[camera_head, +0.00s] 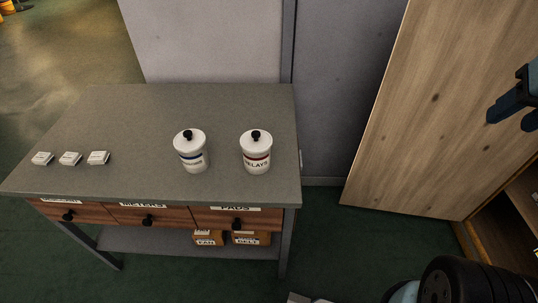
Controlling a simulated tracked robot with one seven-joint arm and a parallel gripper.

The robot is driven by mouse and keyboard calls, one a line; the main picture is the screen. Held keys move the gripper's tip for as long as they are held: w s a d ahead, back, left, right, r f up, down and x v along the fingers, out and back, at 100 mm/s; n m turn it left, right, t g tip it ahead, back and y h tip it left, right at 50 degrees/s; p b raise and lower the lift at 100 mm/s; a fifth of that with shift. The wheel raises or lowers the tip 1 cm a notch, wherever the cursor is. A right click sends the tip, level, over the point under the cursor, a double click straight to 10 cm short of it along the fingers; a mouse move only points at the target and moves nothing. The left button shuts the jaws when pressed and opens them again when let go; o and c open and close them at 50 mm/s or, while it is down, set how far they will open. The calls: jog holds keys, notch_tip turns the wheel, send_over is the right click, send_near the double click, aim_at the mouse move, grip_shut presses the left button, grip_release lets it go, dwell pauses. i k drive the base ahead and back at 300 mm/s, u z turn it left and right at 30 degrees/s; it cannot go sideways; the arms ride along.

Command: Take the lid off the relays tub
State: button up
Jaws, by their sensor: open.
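The relays tub (257,160) is a white round tub with a red band and the word RELAYS, upright on the right part of the grey table. Its white lid (256,139) with a black knob (256,134) sits on top. My gripper (510,118) is blue and black, at the right edge of the view, partly cut off. It is open, apart from the tub and well to its right, in front of a wooden panel.
A second white lidded tub (190,155) with a blue band stands just left of the relays tub. Several small white blocks (70,158) lie on the left of the table (120,115). Labelled drawers (148,215) are in its front. A tilted wooden panel (430,110) stands at the right.

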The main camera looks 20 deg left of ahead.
aim_at(256, 141)
jog(key=u, duration=0.05)
jog(key=k, duration=1.5)
jog(key=u, duration=1.25)
jog(key=k, duration=0.45)
jog(key=z, duration=0.1)
jog(key=i, duration=0.5)
jog(key=z, duration=0.1)
